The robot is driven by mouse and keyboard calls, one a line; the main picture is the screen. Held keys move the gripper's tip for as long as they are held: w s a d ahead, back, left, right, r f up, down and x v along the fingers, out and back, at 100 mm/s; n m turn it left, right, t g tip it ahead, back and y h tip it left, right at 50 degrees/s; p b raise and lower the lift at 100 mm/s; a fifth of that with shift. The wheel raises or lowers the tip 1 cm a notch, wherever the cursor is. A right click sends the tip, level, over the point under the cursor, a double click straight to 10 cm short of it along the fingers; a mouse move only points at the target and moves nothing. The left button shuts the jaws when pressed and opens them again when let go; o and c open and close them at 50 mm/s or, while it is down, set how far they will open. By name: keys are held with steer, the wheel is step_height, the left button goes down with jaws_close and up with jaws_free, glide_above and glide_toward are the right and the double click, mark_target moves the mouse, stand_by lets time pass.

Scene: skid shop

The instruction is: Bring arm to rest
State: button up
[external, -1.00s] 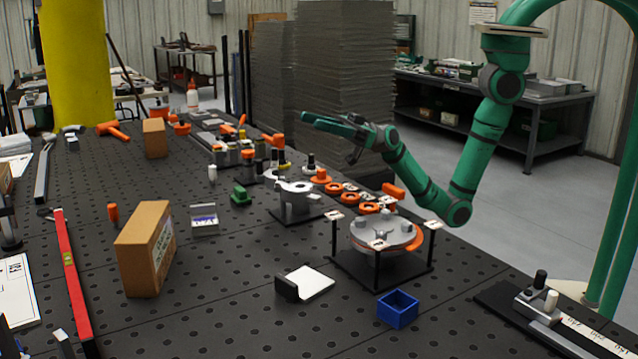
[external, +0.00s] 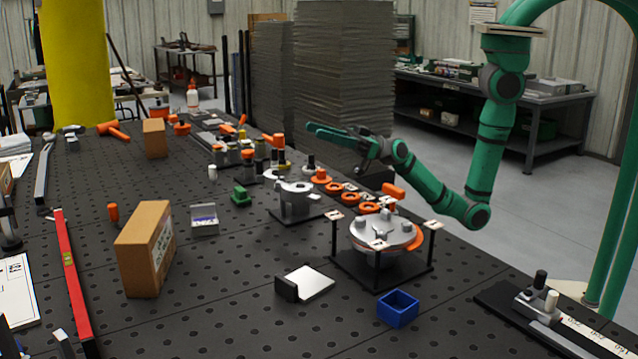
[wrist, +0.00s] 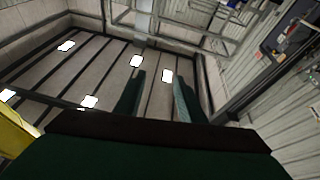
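My gripper (external: 325,134) is at the end of my green arm, raised above the far right edge of the perforated black table (external: 240,315). Its fingers point left in the external view, and nothing is held between them. In the wrist view my gripper (wrist: 156,88) shows its two green fingers standing apart, with a clear gap. Behind them are the ceiling and its bright lights, so the wrist camera looks upward. My arm's lower bend hangs off the table's right side, clear of the fixtures.
A round metal fixture on a black stand (external: 368,268) stands below my arm. Orange rings (external: 345,197) and a grey clamp block (external: 296,203) lie nearby. Tall stacked grey sheets (external: 345,75) stand behind my gripper. Open floor (external: 545,215) lies right of the table.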

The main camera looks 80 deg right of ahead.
steer(key=s+d+f+m+t+h, duration=0.1)
steer(key=s+d+f+m+h, duration=0.2)
steer(key=s+d+f+h, duration=0.45)
steer(key=s+d+f+m+t+h, duration=0.1)
steer(key=s+d+f+m+h, duration=0.25)
steer(key=d+f, duration=0.85)
steer(key=s+d+f+m+g+h, duration=0.1)
steer(key=s+d+f, duration=0.1)
steer(key=s+d, duration=0.2)
steer(key=s+d+f+g+h, duration=0.1)
steer(key=s+d, duration=0.3)
steer(key=s, duration=0.6)
steer(key=s+d+f+m+g+h, duration=0.1)
steer(key=s+d+f, duration=0.2)
steer(key=s, duration=0.4)
steer(key=shift+s+d+f+m+h, duration=0.15)
steer(key=shift+d+f+m+h, duration=0.2)
steer(key=shift+d, duration=0.4)
